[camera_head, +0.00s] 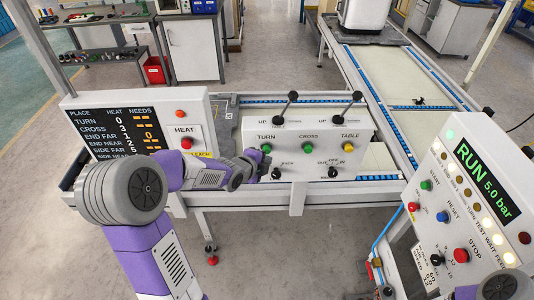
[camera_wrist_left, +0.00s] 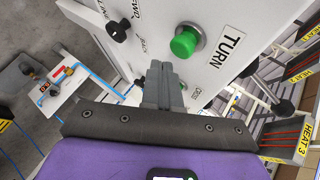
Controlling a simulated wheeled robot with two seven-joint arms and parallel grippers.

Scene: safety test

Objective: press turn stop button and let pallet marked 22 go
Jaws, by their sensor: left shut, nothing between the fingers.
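A light grey control box (camera_head: 310,128) stands on the near conveyor, with columns lettered TURN, CROSS and TABLE. Under TURN is a green button (camera_head: 267,148); it shows large beside its TURN label in the left wrist view (camera_wrist_left: 186,40). A black knob (camera_head: 278,173) is below it. My left gripper (camera_head: 257,163) is at the box's left side, near the TURN button. Its fingers (camera_wrist_left: 163,85) are shut and empty; they point at the box face below the green button, apart from the button. Contact with the face is unclear. I see no pallet marked 22. My right gripper is out of view.
A display panel (camera_head: 115,125) at left lists places and heats, with a red HEAT button (camera_head: 187,143). A right panel (camera_head: 470,190) reads RUN 5.0 bar and has a red STOP button (camera_head: 461,255). Two black levers top the control box. A conveyor (camera_head: 385,75) runs behind.

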